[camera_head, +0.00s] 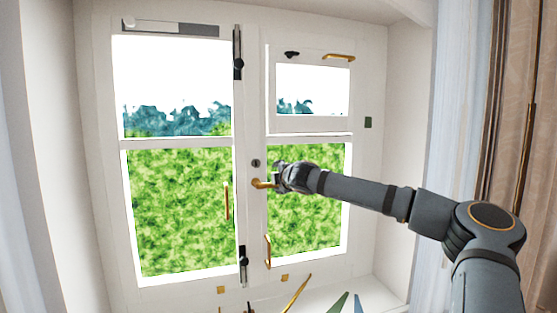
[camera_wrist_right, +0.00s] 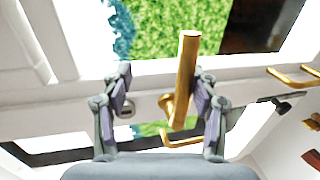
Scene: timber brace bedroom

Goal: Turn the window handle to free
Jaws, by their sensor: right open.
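The gold window handle (camera_head: 263,184) is a lever on the middle frame of the white window, below a round dark lock (camera_head: 255,163). In the head view it lies about level, its right end close to my right gripper (camera_head: 279,176). In the right wrist view the handle (camera_wrist_right: 187,75) stands between the two open fingers of my right gripper (camera_wrist_right: 163,88), nearer the right finger. I see no clear grip on it, and contact with that finger cannot be told. My left gripper is not in view.
Gold vertical pulls are on the left sash (camera_head: 226,201) and right sash (camera_head: 267,251). Black bolts sit at the top (camera_head: 238,55) and bottom (camera_head: 243,265) of the middle frame. A small vent pane (camera_head: 313,125) is above my right arm. Loose items, including a gold rod (camera_head: 296,293), lie near the sill.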

